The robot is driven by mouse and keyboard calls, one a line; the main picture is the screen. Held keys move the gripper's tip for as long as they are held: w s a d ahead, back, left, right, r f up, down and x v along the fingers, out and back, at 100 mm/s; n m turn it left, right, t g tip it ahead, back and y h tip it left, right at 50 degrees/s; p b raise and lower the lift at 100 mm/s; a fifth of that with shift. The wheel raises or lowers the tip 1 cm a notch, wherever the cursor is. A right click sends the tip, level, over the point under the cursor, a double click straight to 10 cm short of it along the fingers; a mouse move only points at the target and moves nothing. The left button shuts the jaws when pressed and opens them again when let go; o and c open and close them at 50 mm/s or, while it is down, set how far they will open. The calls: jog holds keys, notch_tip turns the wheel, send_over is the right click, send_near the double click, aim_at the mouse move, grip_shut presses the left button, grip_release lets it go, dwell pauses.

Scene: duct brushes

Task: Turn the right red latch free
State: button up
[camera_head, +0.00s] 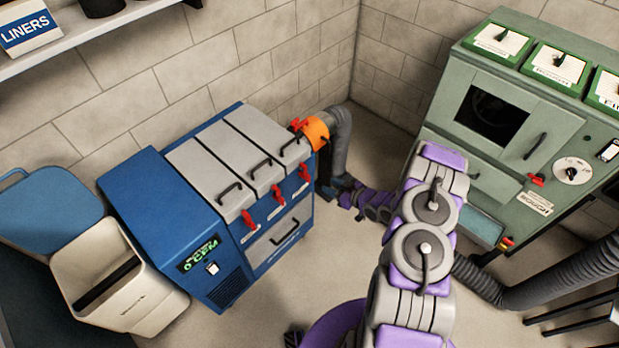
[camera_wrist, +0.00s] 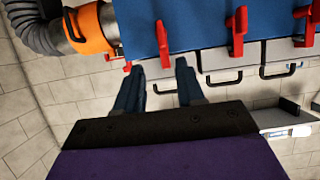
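The blue cabinet (camera_head: 290,240) has three grey lids and a row of red latches on its front edge. The right red latch (camera_head: 304,172) is the one closest to the orange hose collar (camera_head: 316,132). In the wrist view, which appears upside down, this latch (camera_wrist: 163,45) shows just past the fingertips and in line with the gap between them. My gripper (camera_wrist: 159,72) is open, its two dark blue fingers apart with nothing between them. In the head view my gripper (camera_head: 338,187) is beside the cabinet's right front corner.
The middle latch (camera_head: 277,195) and left latch (camera_head: 248,218) sit along the same edge. A grey hose (camera_head: 340,140) runs from the collar behind my gripper. A green cabinet (camera_head: 480,130) stands at right. A cream bin (camera_head: 120,285) stands at left. Floor in front is clear.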

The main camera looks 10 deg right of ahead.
aim_at(310, 178)
jog(key=b+x, duration=0.2)
jog(key=x, duration=0.9)
jog(key=shift+s+a+f, duration=0.1)
jog(key=shift+f, duration=0.05)
jog(key=shift+x, duration=0.85)
grip_shut()
